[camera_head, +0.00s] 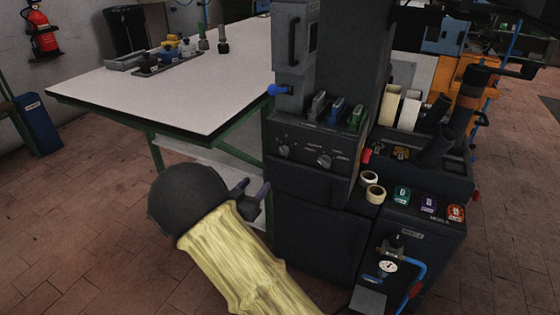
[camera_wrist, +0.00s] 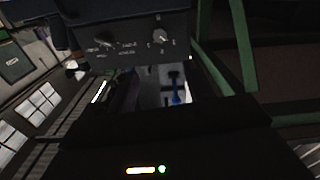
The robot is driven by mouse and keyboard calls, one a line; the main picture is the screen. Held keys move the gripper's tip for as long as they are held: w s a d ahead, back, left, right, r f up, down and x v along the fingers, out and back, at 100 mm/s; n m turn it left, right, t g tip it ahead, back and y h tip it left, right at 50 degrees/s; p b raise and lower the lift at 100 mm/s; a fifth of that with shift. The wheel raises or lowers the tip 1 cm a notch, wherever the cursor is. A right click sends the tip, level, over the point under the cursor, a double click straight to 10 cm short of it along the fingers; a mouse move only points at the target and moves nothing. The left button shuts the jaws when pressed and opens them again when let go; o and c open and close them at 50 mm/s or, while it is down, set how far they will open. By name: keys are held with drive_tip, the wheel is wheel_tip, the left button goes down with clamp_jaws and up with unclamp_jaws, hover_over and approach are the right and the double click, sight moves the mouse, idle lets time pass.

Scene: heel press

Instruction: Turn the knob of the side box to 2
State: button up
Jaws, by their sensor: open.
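A dark box with a control panel (camera_head: 305,145) stands on the machine's left side, at the right end of the white table. Its front carries a left knob (camera_head: 284,151) and a right knob (camera_head: 324,160) with small white markings. The panel also shows at the top of the wrist view with two knobs, one at left (camera_wrist: 105,39) and one at right (camera_wrist: 160,36). The markings are too small to read, so I cannot tell either setting. My gripper (camera_head: 256,190) is open and empty, below and left of the panel, apart from both knobs.
The white worktable (camera_head: 200,95) with a tool tray (camera_head: 155,65) lies behind and left. Tape rolls (camera_head: 372,186), colored buttons (camera_head: 428,203) and a gauge (camera_head: 388,266) with blue hose are at right. Open floor (camera_head: 80,220) lies at left.

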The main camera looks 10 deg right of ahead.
sight(283, 152)
drive_tip(key=b+x, duration=0.2)
drive_tip(key=x, duration=1.5)
drive_tip(key=shift+w+d, duration=0.15)
drive_tip(key=c, duration=1)
